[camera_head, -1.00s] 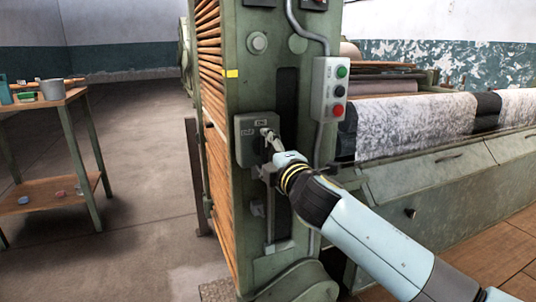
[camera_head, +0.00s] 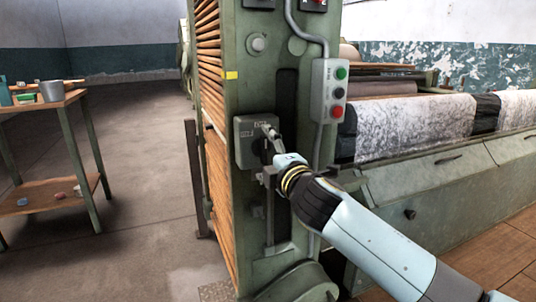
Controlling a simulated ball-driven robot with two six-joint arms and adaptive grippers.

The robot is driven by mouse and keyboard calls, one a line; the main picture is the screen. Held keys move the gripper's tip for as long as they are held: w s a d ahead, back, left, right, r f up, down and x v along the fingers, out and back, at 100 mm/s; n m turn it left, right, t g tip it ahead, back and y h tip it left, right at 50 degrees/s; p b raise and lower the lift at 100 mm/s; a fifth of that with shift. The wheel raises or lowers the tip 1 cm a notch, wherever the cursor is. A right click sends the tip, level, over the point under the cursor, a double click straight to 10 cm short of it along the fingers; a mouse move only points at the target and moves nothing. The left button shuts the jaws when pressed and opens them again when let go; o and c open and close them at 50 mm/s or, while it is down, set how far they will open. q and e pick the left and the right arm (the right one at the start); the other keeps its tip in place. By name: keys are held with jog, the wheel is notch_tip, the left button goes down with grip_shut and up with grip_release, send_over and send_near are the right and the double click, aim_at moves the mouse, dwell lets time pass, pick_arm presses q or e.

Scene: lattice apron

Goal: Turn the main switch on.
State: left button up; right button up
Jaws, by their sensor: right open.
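The main switch box (camera_head: 243,142) is a grey-green box with small labels on the green machine's upright. My right gripper (camera_head: 268,130) is at the right part of the box's front, in front of it. Its fingers are open, and the gripper hides part of the box face and the switch handle, so I cannot tell the handle's position or whether the fingers touch it. My left gripper is not in view.
A grey button box (camera_head: 329,91) with green, black and red buttons hangs to the right of my right gripper, with a conduit (camera_head: 317,38) above it. A wooden table (camera_head: 45,190) with small items stands at left. The floor between is clear.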

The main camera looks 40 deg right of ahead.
jog(key=v, duration=1.1)
jog(key=shift+s, duration=0.35)
jog(key=shift+f, duration=0.1)
